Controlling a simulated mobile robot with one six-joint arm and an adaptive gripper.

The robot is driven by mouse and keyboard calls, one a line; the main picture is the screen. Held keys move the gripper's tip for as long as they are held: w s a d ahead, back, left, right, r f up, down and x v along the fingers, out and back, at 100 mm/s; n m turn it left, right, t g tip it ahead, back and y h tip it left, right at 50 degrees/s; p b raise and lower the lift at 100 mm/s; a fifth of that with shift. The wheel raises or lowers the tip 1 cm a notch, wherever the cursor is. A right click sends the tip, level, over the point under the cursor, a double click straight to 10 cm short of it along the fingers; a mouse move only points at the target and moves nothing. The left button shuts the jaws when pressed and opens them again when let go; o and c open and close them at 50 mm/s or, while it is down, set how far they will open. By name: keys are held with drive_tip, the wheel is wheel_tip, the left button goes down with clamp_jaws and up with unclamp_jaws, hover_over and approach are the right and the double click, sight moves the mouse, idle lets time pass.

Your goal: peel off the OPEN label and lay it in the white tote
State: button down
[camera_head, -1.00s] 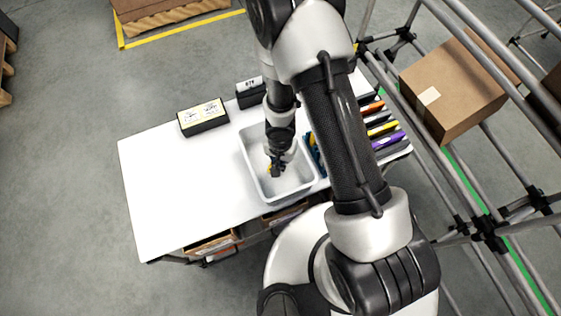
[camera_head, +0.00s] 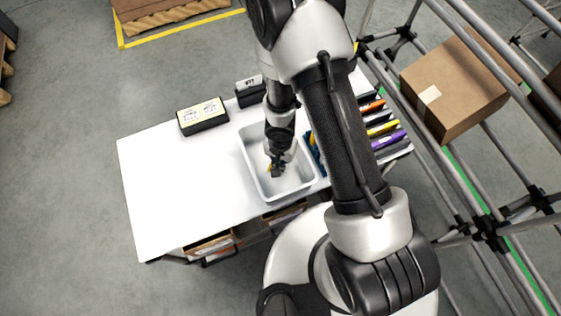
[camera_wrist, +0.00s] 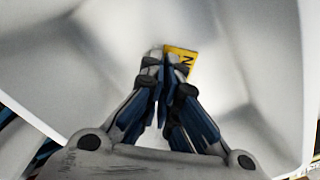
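My gripper (camera_head: 277,172) points down inside the white tote (camera_head: 283,199), between its walls. In the wrist view its fingertips (camera_wrist: 163,68) are together on the yellow OPEN label (camera_wrist: 181,60), where a dark letter N shows. Most of the label is hidden behind the fingers. A small yellow bit of it shows beside the fingers in the head view (camera_head: 269,168). The tote's pale inner walls (camera_wrist: 255,50) surround the gripper in the wrist view. I cannot tell whether the label touches the tote floor.
The tote stands on a white table (camera_head: 180,190), clear to its left. Coloured items (camera_head: 385,130) lie to the right. A carton (camera_head: 460,88) rests on a pipe rack.

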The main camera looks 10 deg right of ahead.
drive_tip(key=c, duration=2.3)
unclamp_jaws()
drive_tip(key=o, duration=0.6)
drive_tip(key=shift+r, duration=0.15)
